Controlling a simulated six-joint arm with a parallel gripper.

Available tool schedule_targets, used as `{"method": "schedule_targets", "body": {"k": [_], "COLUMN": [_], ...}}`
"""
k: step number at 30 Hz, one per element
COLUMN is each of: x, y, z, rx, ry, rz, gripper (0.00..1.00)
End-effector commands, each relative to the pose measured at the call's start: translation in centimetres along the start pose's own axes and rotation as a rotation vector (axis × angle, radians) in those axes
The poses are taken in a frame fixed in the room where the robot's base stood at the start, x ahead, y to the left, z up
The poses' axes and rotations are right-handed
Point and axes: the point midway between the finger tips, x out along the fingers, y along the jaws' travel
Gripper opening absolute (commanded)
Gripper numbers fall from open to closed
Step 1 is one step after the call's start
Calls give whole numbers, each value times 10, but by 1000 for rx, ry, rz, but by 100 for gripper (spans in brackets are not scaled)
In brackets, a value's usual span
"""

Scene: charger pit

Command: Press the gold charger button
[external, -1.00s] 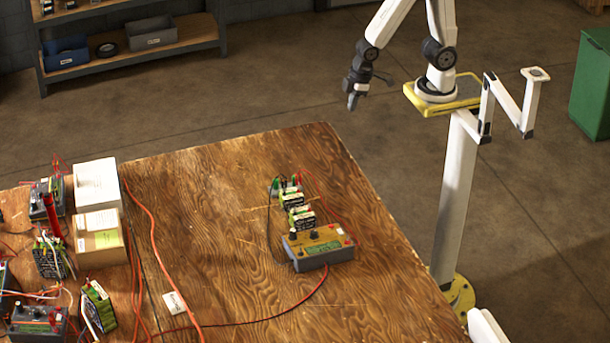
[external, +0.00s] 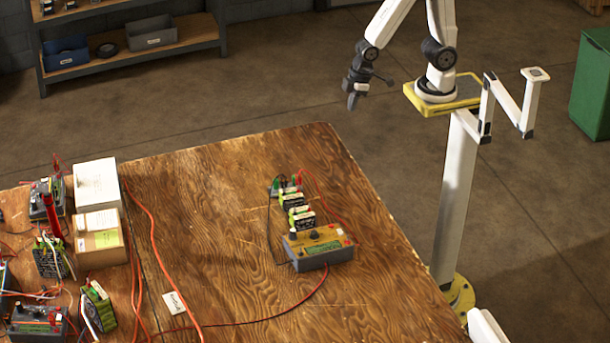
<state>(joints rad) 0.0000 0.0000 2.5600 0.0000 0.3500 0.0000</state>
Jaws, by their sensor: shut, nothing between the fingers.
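The gold-topped charger (external: 318,247) sits on the right part of the wooden table, with a grey body, dark knobs and a green display. Its individual button is too small to tell apart. Black and red leads run from it to green and black battery packs (external: 297,208) just behind it. My gripper (external: 352,102) is shut and empty, pointing down. In the picture it is above and behind the table's far edge, well apart from the charger.
White and brown boxes (external: 96,240), more chargers and battery packs crowd the left side. Red cables (external: 155,240) cross the middle. A small white label (external: 174,302) lies near the front.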

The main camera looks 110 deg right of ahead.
Motion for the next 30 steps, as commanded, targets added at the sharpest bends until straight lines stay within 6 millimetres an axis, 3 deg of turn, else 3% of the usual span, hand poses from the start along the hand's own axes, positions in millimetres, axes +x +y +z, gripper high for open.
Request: {"method": "schedule_targets", "body": {"k": [8,14,30], "x": [4,16,78], "y": [-5,-19,-98], "z": [-6,-23,-84], "rx": [17,78,394], "ry": [15,62,270], "rz": [-6,-27,-168], "gripper": [0,0,0]}}
